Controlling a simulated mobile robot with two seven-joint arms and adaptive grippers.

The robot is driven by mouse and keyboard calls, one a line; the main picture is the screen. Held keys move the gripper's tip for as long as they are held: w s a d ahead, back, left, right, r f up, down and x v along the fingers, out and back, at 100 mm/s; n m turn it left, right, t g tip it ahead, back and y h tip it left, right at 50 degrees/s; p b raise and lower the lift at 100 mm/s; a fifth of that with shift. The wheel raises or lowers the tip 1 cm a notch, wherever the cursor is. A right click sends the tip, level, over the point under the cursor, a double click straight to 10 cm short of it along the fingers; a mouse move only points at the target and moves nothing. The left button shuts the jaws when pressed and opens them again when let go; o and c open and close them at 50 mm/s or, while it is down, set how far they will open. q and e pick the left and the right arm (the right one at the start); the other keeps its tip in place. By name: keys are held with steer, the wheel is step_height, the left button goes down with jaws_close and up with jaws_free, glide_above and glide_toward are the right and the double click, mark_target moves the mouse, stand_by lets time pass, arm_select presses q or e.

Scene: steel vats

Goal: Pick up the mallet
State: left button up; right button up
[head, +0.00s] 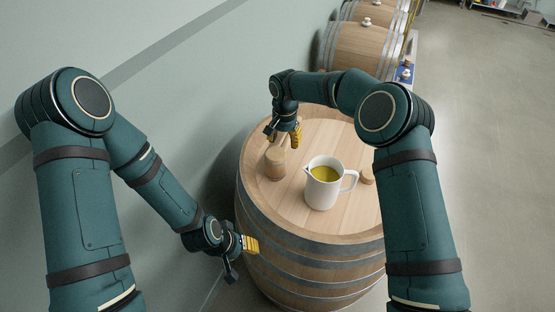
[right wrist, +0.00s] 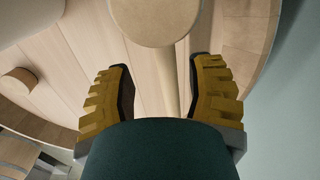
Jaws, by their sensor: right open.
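The wooden mallet (head: 275,163) is on the barrel top, its round head towards the near left side. In the right wrist view the head's round face (right wrist: 155,18) is cut by the top edge. A pale strip that looks like its handle (right wrist: 179,88) runs back from the head between my fingers. My right gripper (head: 286,136) is open just beyond the head, with its yellow fingers (right wrist: 160,75) apart and pointing down; I cannot tell how high they are above the handle. My left gripper (head: 251,245) hangs beside the barrel's near left side; its jaw opening is unclear.
The barrel (head: 310,250) has a raised rim. A white jug (head: 322,190) of yellow-green liquid stands right of the mallet. A wooden bung (head: 367,176) is beyond its handle; it also shows in the right wrist view (right wrist: 18,82). More barrels (head: 360,48) stand behind, along the wall.

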steer(key=shift+a+f, duration=0.15)
steer(key=shift+f, duration=1.3)
steer(key=shift+a+f, duration=0.1)
steer(key=shift+f, duration=1.35)
jaws_close()
steer(key=shift+r, duration=0.15)
